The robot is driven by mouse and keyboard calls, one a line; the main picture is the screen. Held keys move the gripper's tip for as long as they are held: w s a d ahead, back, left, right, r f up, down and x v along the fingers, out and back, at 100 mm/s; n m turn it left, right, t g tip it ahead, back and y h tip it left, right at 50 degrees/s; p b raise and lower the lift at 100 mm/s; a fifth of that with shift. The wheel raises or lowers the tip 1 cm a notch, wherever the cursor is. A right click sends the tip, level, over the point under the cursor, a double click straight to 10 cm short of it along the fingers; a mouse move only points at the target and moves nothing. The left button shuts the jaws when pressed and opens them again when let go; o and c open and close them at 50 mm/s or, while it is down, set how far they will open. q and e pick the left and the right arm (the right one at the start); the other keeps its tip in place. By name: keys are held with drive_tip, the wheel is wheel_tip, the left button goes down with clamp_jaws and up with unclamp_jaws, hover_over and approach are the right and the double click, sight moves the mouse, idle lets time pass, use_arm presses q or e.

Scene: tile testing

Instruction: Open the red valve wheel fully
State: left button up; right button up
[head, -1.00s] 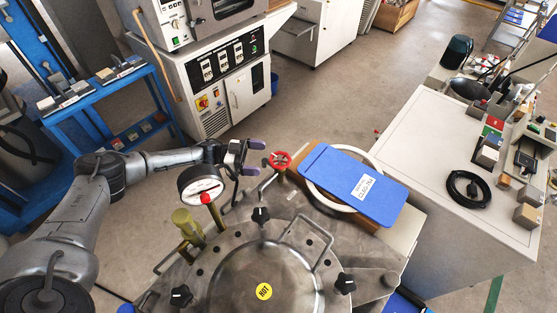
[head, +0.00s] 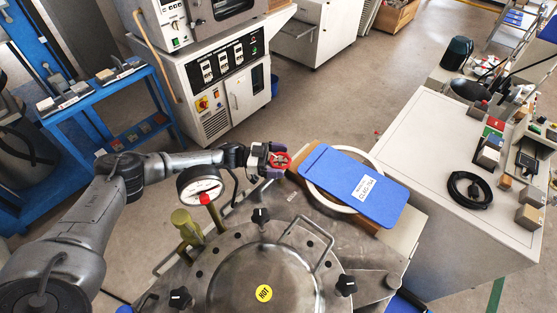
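The red valve wheel (head: 281,161) sits above the back edge of the round steel vessel (head: 225,262). My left gripper (head: 272,160) is at the wheel, coming from the left. Its dark fingers lie one on the far side and one on the near side of the wheel, and they look spread about as wide as before. Whether they touch the rim cannot be told. The gripper hides the wheel's left part and its stem. My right gripper is not in view.
A yellow-green valve (head: 186,225) and black knobs surround the lid.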

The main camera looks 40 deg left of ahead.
use_arm(q)
drive_tip(key=c, duration=0.7)
drive_tip(key=shift+r+t+p, duration=0.15)
drive_tip(key=shift+t+p, duration=0.15)
drive_tip(key=shift+p, duration=0.2)
drive_tip(key=shift+c, duration=0.3)
drive_tip(key=n+t+y+p, duration=0.2)
drive_tip(key=p, duration=0.1)
drive_tip(key=n+t+y+p, duration=0.2)
drive_tip(key=y+p, duration=0.1)
drive_tip(key=p, duration=0.1)
drive_tip(key=shift+s+d+n, duration=0.15)
drive_tip(key=shift+n, duration=0.25)
drive_tip(key=shift+n+t+y+p, duration=0.7)
drive_tip(key=shift+t+y+p, duration=0.2)
drive_tip(key=shift+y, duration=0.3)
drive_tip(key=o, duration=0.9)
drive_tip(key=p+v, duration=0.1)
drive_tip(key=v, duration=1.2)
drive_tip(key=shift+s+p, duration=0.35)
drive_tip(key=shift+p, duration=0.05)
